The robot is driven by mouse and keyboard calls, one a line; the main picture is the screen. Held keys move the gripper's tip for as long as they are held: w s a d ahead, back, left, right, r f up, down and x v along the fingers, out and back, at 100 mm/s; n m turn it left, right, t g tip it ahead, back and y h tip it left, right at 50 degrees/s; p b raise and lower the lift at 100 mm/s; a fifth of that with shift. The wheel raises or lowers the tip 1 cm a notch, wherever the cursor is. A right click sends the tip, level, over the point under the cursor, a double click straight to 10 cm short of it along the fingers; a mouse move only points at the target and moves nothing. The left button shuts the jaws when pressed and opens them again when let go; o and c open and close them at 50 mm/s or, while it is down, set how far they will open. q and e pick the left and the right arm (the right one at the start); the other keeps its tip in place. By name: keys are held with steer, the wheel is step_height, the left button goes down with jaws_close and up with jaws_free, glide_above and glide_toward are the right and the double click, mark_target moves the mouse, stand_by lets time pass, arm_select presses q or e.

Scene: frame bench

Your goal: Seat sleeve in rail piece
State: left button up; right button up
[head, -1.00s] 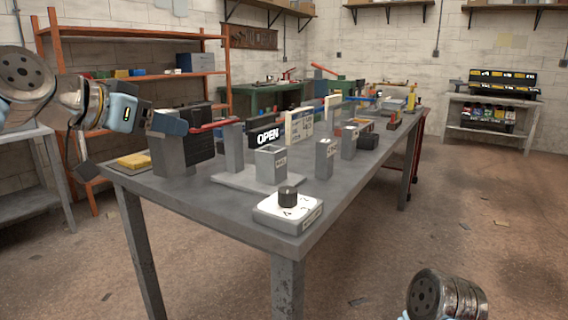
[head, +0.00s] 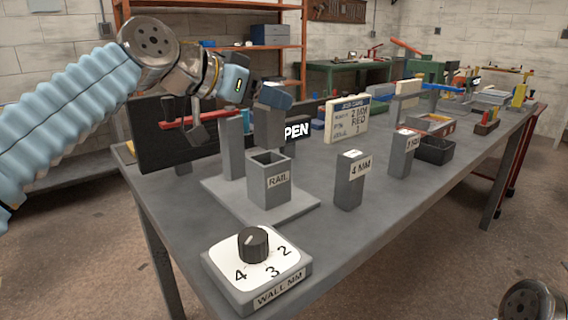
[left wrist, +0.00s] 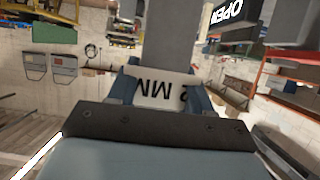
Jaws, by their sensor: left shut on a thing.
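The rail piece (head: 269,186), a grey square box with an open top marked RAIL, stands on a flat grey base plate (head: 308,201). My left gripper (head: 273,97) is shut on a grey block-shaped sleeve (head: 268,128), upright with its lower end near the rail piece's open top. I cannot tell whether it is directly above or slightly behind the opening. In the left wrist view the sleeve (left wrist: 168,40) is between the fingers, with an upside-down label ending in MM (left wrist: 158,88). Only a right arm part shows; my right gripper is out of view.
A 4 MM block (head: 349,181) and another marked block (head: 400,155) stand to the right. A WALL MM dial box (head: 240,293) is in front. A post (head: 232,145) with a red handle (head: 196,122) is at left. A job card (head: 347,120) stands behind.

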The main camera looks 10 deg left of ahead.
mark_target(260, 140)
arm_select(q)
step_height(260, 140, down, 8)
steer(key=shift+f+b, duration=0.1)
steer(key=shift+b, duration=0.65)
steer(key=shift+a, duration=0.1)
steer(key=shift+s, duration=0.1)
steer(key=shift+f, duration=0.1)
steer(key=o, duration=1.3)
steer(key=shift+r, duration=0.2)
steer(key=shift+s+a+r, duration=0.1)
steer(key=shift+s+a, duration=0.15)
steer(key=v, duration=1.1)
steer(key=shift+b, duration=0.35)
